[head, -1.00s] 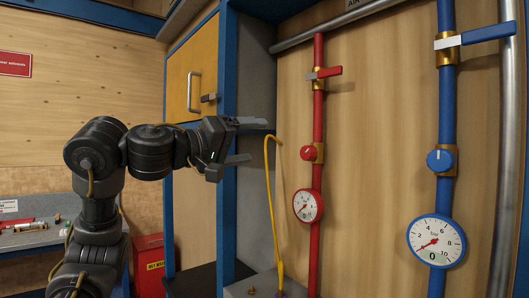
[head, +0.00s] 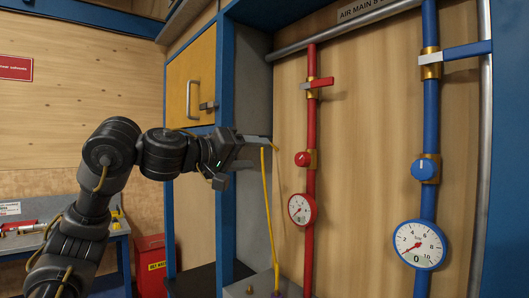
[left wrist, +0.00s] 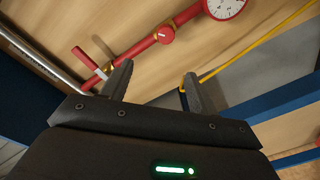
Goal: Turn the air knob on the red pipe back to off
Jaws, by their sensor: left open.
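The red pipe (head: 311,120) runs upright on the wooden back panel. The red air knob (head: 302,159) sits on it in a brass fitting, above a round white gauge with a red rim (head: 301,209) and below a red lever handle (head: 318,83). In the left wrist view the knob (left wrist: 166,35) shows beyond the fingers, apart from them. My left gripper (head: 250,154) is open and empty, to the left of the knob with a clear gap. The left wrist view shows its two spread fingers (left wrist: 153,88). My right gripper is not in view.
A yellow hose (head: 267,215) hangs close by the left fingertips. A blue pipe (head: 429,120) with a blue knob (head: 425,168), a lever and a gauge (head: 418,245) stands to the right. A blue cabinet frame (head: 225,75) rises beside my left wrist.

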